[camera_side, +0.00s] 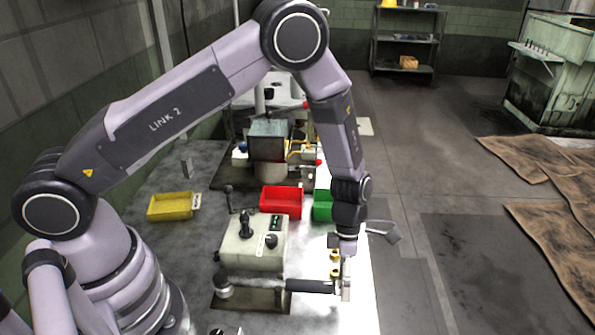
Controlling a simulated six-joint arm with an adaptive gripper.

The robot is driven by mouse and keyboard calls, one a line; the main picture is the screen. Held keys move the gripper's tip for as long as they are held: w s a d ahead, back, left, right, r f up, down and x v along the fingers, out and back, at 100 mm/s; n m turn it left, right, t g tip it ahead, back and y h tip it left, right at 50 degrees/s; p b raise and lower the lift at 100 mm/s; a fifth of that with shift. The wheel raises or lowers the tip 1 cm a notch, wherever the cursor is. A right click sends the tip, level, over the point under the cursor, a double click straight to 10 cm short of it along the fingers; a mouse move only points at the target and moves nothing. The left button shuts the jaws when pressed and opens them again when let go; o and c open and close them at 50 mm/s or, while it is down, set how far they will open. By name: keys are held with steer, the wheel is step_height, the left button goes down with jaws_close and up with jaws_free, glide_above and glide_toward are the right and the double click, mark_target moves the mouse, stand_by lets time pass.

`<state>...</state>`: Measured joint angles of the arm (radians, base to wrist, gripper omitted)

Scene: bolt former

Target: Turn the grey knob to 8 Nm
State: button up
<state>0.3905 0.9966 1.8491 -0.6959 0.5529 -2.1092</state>
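A pale control box (255,243) stands on the bench in front of my arm. A dark knob (271,241) and a black lever (245,224) sit on its top, with a small dark display (274,222). A grey rounded part (223,286) is at the left end of the low fixture in front of the box. I cannot tell for sure which of these is the grey knob, and no scale is readable. My gripper (345,290) points down at the right end of a black bar-like handle (310,286). Whether its fingers touch the handle is unclear.
A yellow bin (171,206), a red bin (281,202) and a partly hidden green bin (322,206) stand behind the box. A machine (268,140) is further back. Small brass-coloured parts (334,256) are beside my gripper. The bench's right strip (350,318) is bare.

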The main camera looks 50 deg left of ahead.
jaws_close()
steer(key=shift+s+d+t+y, duration=0.1)
steer(key=shift+s+t+y, duration=0.05)
steer(key=shift+t+y, duration=0.95)
steer(key=shift+o, duration=0.5)
jaws_free()
steer(key=shift+r, duration=0.1)
step_height(320, 180, up, 12)
steer(key=shift+w+a, duration=0.4)
steer(key=shift+w, duration=0.05)
